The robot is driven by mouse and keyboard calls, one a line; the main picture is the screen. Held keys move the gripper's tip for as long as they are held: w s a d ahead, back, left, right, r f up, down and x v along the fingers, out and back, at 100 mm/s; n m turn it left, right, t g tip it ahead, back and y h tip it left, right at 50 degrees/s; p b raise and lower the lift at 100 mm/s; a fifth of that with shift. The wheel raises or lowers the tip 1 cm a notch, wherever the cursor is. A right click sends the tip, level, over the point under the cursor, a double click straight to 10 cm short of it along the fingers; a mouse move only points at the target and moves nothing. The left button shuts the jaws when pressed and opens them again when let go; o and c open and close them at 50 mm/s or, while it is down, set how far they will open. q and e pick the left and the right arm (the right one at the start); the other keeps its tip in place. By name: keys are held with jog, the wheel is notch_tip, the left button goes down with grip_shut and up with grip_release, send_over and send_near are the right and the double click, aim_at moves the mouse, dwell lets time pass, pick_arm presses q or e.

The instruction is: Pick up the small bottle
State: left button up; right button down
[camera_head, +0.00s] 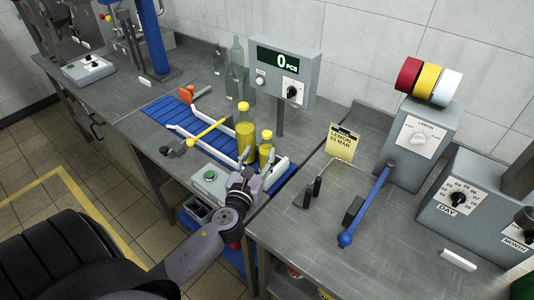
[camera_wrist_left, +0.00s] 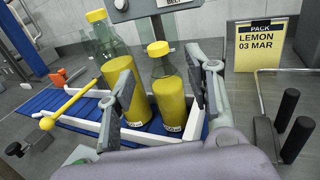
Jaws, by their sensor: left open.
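The small bottle (camera_wrist_left: 169,98) holds yellow liquid under a yellow cap and stands upright on the blue conveyor. It also shows in the head view (camera_head: 266,154). A taller yellow-capped bottle (camera_wrist_left: 118,72) stands close on its left; it shows in the head view too (camera_head: 245,138). My left gripper (camera_wrist_left: 167,72) is open. In the left wrist view its fingers appear on either side of the small bottle, the left one overlapping the taller bottle. In the head view the gripper (camera_head: 256,160) is at the near side of the bottles. Contact cannot be told. My right gripper is out of view.
A yellow-tipped lever (camera_head: 207,132) and white rails flank the blue conveyor (camera_head: 168,109). A counter display (camera_head: 283,72) stands behind. A yellow sign (camera_head: 342,143) reads LEMON 03 MAR, with dark-handled levers (camera_head: 308,192) before it. A green-button box (camera_head: 210,176) sits by my gripper.

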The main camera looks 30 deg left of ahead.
aim_at(266, 139)
pick_arm(q)
jog(key=x, duration=0.6)
jog(key=p+x, duration=0.1)
jog(key=x, duration=0.3)
jog(key=shift+s+a+f, duration=0.1)
jog(key=shift+a+f, duration=0.05)
jog(key=shift+f, duration=0.15)
jog(key=shift+s, duration=0.1)
jog(key=shift+c, duration=0.4)
jog(key=shift+c, duration=0.6)
grip_shut()
